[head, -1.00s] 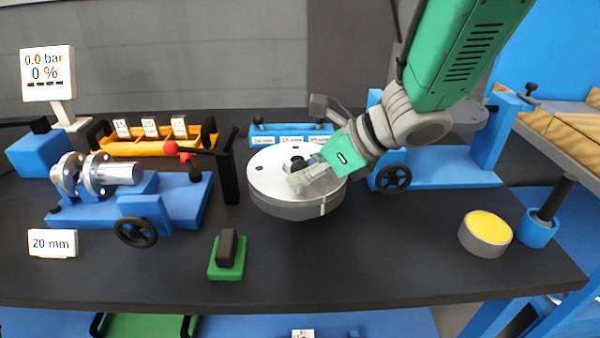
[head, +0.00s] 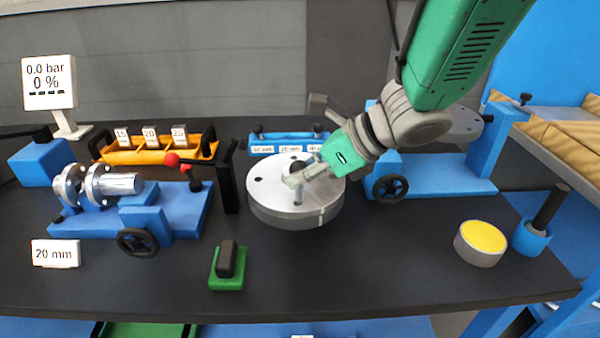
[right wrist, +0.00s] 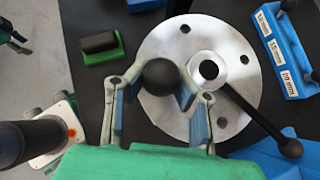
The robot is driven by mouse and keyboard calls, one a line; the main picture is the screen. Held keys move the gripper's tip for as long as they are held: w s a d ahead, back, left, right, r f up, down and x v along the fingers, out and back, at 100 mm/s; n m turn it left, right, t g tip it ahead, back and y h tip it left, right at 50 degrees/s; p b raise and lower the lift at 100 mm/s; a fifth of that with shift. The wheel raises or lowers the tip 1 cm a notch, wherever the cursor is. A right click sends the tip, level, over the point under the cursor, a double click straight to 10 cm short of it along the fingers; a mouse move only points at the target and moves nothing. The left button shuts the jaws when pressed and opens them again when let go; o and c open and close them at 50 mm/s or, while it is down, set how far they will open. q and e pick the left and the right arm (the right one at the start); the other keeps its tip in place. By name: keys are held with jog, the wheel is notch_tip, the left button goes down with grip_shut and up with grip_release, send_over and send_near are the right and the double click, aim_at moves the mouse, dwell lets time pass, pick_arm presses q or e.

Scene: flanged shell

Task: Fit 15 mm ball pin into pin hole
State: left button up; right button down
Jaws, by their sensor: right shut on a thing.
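My right gripper (head: 296,184) is over the round metal flange disc (head: 270,202). In the right wrist view its two fingers (right wrist: 158,90) are shut on the black ball (right wrist: 160,76) of the ball pin. In the head view a short thin shank (head: 297,198) shows below the fingertips, above the disc top. I cannot tell whether its tip touches the disc. Dark pin holes show in the disc face, one at the upper left (right wrist: 185,29) and one at the lower right (right wrist: 222,122) in the wrist view. The disc under the ball is hidden.
A central hub (right wrist: 208,69) with a black lever (right wrist: 255,115) stands close beside the fingers. A blue rack (head: 262,148) with size labels lies behind the disc. A blue handwheel fixture (head: 440,185) is at right, a green block (head: 228,282) at front left.

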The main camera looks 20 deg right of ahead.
aim_at(299, 201)
jog(key=shift+a, duration=0.2)
dwell(0.3)
jog(key=shift+b, duration=0.35)
dwell(0.9)
jog(key=shift+f+b, duration=2.2)
jog(key=c, duration=1.3)
grip_release()
jog(key=shift+r, duration=0.1)
jog(key=v, duration=1.2)
jog(key=shift+w, duration=0.1)
